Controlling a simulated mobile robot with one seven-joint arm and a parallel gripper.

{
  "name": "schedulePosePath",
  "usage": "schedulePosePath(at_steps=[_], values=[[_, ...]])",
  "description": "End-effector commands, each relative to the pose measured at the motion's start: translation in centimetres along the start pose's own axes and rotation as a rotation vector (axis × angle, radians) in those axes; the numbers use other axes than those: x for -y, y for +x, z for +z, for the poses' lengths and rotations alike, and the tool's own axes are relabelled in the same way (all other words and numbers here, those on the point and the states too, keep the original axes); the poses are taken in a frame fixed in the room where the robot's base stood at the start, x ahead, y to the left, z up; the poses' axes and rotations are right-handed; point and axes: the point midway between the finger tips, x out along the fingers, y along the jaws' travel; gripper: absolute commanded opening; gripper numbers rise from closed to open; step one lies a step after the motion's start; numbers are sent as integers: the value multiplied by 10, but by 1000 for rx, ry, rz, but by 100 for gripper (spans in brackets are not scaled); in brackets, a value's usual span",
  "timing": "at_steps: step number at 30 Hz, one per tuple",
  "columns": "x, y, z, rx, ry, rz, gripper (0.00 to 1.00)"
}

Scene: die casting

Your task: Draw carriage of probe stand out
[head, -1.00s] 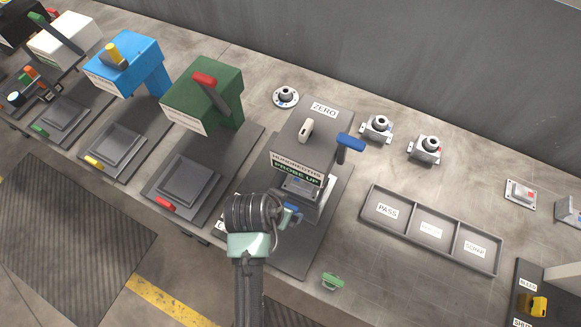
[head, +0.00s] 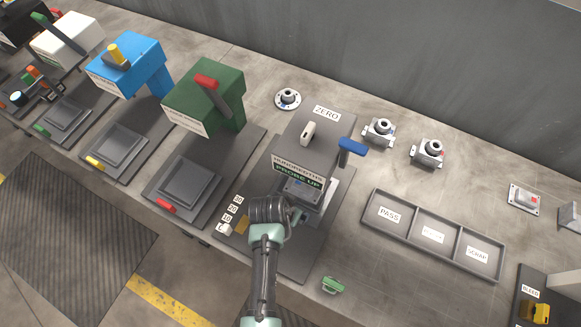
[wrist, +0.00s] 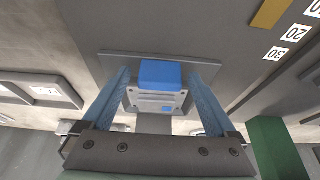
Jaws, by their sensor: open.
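The probe stand (head: 306,141) is a grey housing with a PROBE UP label and a blue-topped lever (head: 351,147) on its right. Its carriage (head: 309,190) shows at the front below the label, partly hidden by my arm. In the wrist view a blue block (wrist: 160,74), apparently the carriage's handle, sits in front of a light grey part (wrist: 156,102). My gripper (wrist: 158,80) is open, with one finger on each side of the blue block and small gaps visible. In the head view my wrist mostly hides the gripper (head: 298,215).
Number labels and a yellow strip (head: 243,225) lie left of my wrist. A green machine (head: 204,97) stands farther left. A sorting tray (head: 433,235) lies right, with a small green part (head: 333,286) near the front edge. The bench between stand and tray is clear.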

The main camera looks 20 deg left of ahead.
Motion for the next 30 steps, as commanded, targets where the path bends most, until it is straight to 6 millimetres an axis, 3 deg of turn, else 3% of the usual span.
schedulePosePath(at_steps=[2,18,26,30], values=[[0,0,0,0,0,0,92],[0,0,0,0,-1,0,0],[0,-1,1,1,-1,0,0],[0,-8,14,3,-4,1,0]])
